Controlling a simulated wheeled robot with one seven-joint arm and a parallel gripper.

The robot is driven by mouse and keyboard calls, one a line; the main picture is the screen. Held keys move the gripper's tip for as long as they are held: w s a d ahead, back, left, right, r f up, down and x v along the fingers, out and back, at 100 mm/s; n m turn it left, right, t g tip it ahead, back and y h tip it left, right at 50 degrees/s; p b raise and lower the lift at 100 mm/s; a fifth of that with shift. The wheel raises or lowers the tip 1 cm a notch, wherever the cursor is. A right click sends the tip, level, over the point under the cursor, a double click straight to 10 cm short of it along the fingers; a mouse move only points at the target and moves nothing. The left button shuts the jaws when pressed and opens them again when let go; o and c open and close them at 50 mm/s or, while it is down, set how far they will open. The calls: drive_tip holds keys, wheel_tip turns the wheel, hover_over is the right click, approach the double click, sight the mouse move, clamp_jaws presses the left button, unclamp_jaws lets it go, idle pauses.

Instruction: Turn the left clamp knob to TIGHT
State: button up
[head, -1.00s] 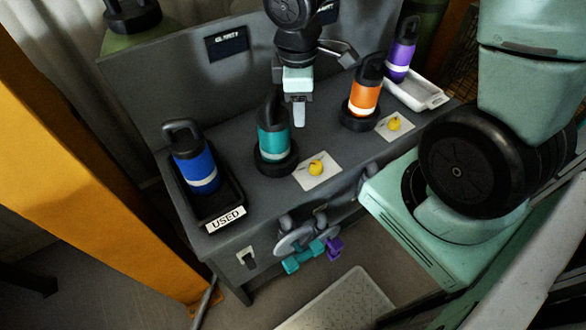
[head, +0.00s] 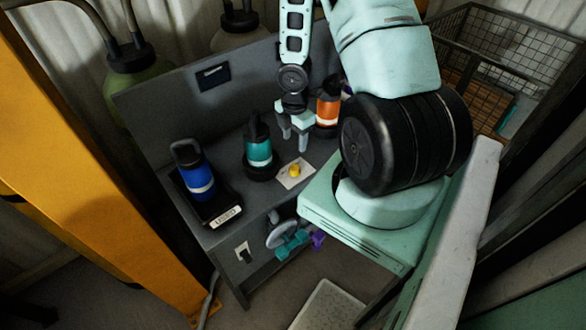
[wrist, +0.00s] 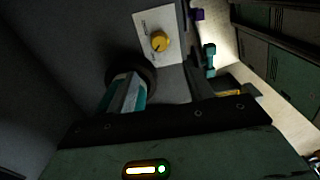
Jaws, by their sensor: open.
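The left clamp knob (head: 294,171) is a small yellow knob on a white card, on the grey bench in front of the teal bottle (head: 258,152). The knob also shows in the wrist view (wrist: 160,42), with a dark pointer mark; the card's lettering is too small to read. My gripper (head: 294,141) is open and empty, fingers pointing down, above and slightly behind the knob, apart from it. The teal bottle stands in a black round holder, just left of my gripper.
An orange bottle (head: 327,112) stands just right of my gripper. A blue bottle (head: 194,175) stands in a black tray labelled USED (head: 226,215) at the left. Teal and purple handles hang at the bench front. My arm hides the bench's right part.

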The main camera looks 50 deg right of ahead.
sight(295, 167)
wheel_tip(295, 167, down, 12)
drive_tip(key=shift+f, duration=0.2)
idle(0.4)
drive_tip(key=c, duration=1)
